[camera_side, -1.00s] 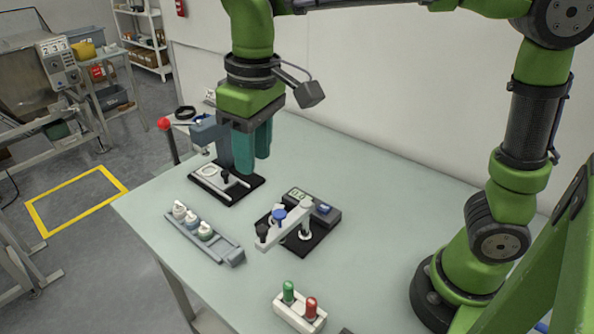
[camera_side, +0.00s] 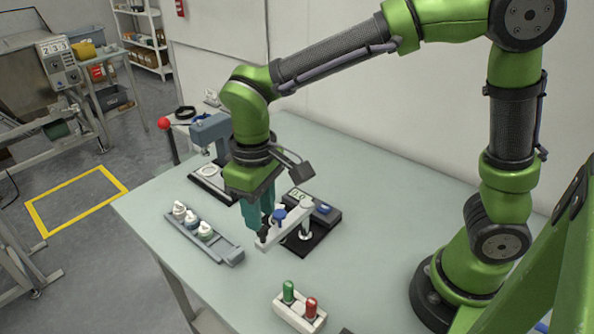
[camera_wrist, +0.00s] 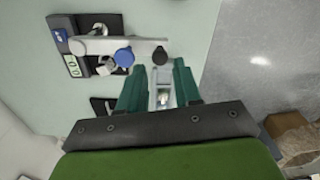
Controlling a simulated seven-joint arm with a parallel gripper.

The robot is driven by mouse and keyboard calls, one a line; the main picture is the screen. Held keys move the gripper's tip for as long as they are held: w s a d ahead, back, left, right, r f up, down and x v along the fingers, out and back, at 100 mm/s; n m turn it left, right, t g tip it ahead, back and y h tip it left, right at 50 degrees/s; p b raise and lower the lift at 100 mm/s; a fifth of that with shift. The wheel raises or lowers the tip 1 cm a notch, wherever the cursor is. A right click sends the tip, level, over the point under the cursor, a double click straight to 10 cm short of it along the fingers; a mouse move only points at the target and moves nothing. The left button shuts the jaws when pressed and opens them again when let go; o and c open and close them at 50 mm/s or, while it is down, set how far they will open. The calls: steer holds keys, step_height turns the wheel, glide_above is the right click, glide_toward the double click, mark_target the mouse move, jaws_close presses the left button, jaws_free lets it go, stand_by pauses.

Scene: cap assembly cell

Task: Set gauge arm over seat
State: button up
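The gauge (camera_side: 318,232) stands mid-table on a black base, with a lit display and a blue button. Its light grey arm (camera_side: 294,226) reaches toward the front left, with a blue knob (camera_side: 279,214) along it and a black knob (camera_side: 262,236) at its free end. In the wrist view the arm (camera_wrist: 88,46) crosses the gauge's top side; a metallic part, possibly the seat, shows below it (camera_wrist: 106,66). My gripper (camera_side: 258,222) is low over the arm's free end. Its teal fingers (camera_wrist: 157,70) are apart, with the black knob (camera_wrist: 160,56) just past their tips.
A grey rail (camera_side: 222,250) with several caps lies to the left of the gauge. A press (camera_side: 208,135) stands behind it on the left. A white box with a green and a red button (camera_side: 299,312) sits at the front.

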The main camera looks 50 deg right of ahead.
steer(key=shift+f, duration=1.6)
jaws_close()
